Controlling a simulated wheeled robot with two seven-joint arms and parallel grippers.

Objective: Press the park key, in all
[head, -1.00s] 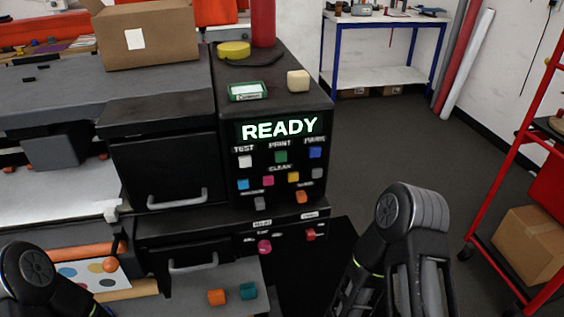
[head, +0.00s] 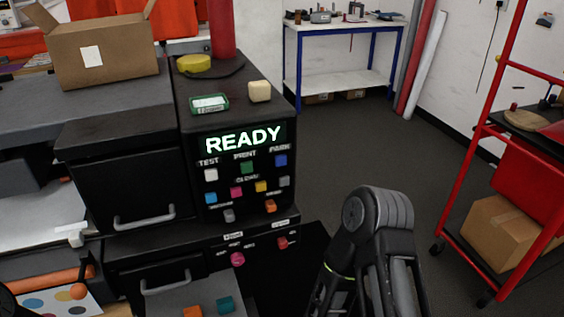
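The lit display (head: 243,138) above the keys reads READY. A white key (head: 211,175) sits under TEST and a green key (head: 246,167) under PRINT. My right arm stands to the right of and below the panel, apart from the keys; its fingertips are not clearly visible. Only a dark sliver of my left arm shows at the lower left edge, and its gripper is out of view.
On the machine top are a cream block (head: 259,91), a green-rimmed tray (head: 209,104) and a yellow disc (head: 194,63). A red rack (head: 463,150) with a cardboard box (head: 496,230) stands at the right. The grey floor (head: 340,150) between machine and rack is clear.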

